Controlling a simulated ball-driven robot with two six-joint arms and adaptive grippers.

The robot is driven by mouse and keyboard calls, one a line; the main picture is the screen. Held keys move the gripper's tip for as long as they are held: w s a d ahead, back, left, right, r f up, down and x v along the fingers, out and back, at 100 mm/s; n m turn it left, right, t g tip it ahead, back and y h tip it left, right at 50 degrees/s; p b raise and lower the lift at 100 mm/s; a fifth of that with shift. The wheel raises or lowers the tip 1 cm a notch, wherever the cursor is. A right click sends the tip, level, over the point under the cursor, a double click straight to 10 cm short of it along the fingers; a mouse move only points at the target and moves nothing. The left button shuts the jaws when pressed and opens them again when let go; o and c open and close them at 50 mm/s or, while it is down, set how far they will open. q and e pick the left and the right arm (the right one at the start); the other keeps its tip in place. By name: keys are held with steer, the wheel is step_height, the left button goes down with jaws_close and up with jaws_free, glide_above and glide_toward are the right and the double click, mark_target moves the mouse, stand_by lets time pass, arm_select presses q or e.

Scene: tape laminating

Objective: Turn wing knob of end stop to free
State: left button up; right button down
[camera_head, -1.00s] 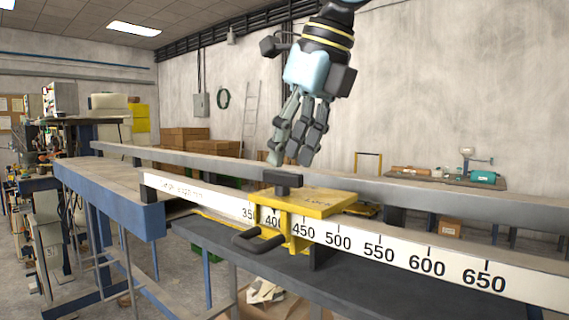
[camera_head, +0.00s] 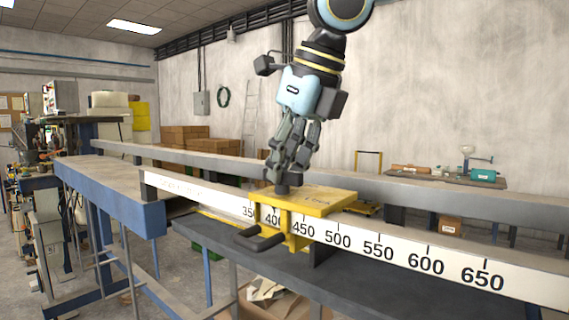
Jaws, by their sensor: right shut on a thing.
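The yellow end stop (camera_head: 325,199) sits on the white scale rail (camera_head: 430,259), near the 400 to 450 marks. Its dark wing knob (camera_head: 282,189) stands on top at the left side, and its upper part is mostly hidden by the fingers. My right gripper (camera_head: 282,178) comes down from above and is shut on the wing knob. A black handle (camera_head: 262,240) sticks out from the front of the end stop. My left gripper is not in view.
A blue and grey bench (camera_head: 120,195) stands at the left. A grey beam (camera_head: 420,190) runs behind the rail. A side table (camera_head: 450,181) with tools stands at the back right. The space above the rail to the right is clear.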

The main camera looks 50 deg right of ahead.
steer(key=shift+n, duration=0.4)
steer(key=n+y, duration=0.1)
steer(key=n, duration=0.1)
steer(key=shift+n, duration=0.4)
steer(key=n+g+y+p, duration=0.1)
steer(key=n+y, duration=0.1)
steer(key=n, duration=0.2)
steer(key=shift+w+d+p, duration=0.1)
steer(key=shift+d+p, duration=0.05)
steer(key=shift+p, duration=0.15)
steer(key=n+g, duration=0.1)
steer(key=n, duration=0.2)
steer(key=shift+p, duration=0.35)
steer(key=n+g, duration=0.1)
steer(key=n, duration=0.2)
steer(key=shift+w+f+y, duration=0.1)
steer(key=shift+w+y, duration=0.05)
steer(key=shift+y, duration=0.25)
steer(key=shift+n+g+b, duration=1)
steer(key=shift+n+b, duration=0.35)
steer(key=shift+n, duration=0.85)
steer(key=c, duration=1.3)
jaws_free()
